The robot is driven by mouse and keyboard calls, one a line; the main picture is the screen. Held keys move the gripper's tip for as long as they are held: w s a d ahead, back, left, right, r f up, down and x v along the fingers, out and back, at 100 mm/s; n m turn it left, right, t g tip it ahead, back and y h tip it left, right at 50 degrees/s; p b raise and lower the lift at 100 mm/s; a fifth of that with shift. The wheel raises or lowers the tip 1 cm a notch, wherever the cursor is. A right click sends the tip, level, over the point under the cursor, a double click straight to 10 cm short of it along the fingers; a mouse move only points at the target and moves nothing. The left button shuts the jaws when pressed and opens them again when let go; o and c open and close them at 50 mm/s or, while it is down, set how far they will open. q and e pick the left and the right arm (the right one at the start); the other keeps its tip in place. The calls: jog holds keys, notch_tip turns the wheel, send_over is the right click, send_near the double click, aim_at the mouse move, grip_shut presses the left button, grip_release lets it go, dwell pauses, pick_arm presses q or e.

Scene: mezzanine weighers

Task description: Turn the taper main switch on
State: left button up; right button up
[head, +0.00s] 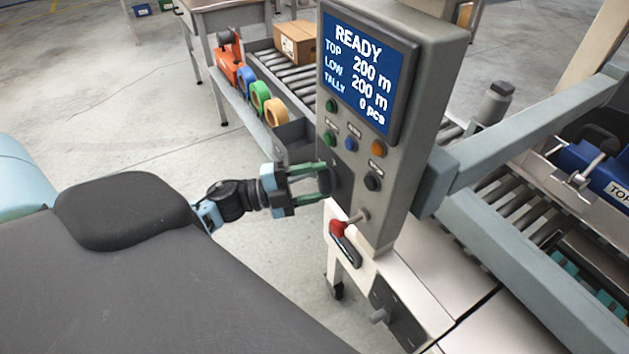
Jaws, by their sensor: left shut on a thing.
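The taper's grey control box (425,70) stands right of centre. Its lit blue screen (365,70) reads READY, TOP 200 m, LOW 200 m, TALLY 0 pcs. My left gripper (327,180) reaches in from the left to the lower left part of the box's front. Its two green-tipped fingers are shut on a dark knob, which looks like the main switch (333,176). The fingers partly hide the knob, and I cannot read its position marks. My right gripper is not in view.
Several buttons sit on the panel, including a blue one (351,144) and a black one (373,182). A red-knobbed lever (338,229) is just below my gripper. Tape rolls (261,96) and a cardboard box (296,41) lie behind. A grey beam (520,135) extends right.

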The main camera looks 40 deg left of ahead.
pick_arm(q)
jog(key=m+g+p, duration=0.1)
jog(key=m, duration=0.2)
jog(key=shift+r+m+y, duration=0.1)
jog(key=shift+m+y, duration=0.3)
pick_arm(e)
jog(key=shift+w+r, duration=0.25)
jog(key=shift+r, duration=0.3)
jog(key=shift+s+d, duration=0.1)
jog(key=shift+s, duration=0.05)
pick_arm(q)
jog(key=o, duration=1)
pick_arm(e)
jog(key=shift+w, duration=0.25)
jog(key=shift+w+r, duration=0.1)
pick_arm(q)
jog(key=shift+s+a, duration=0.1)
jog(key=shift+a, duration=0.05)
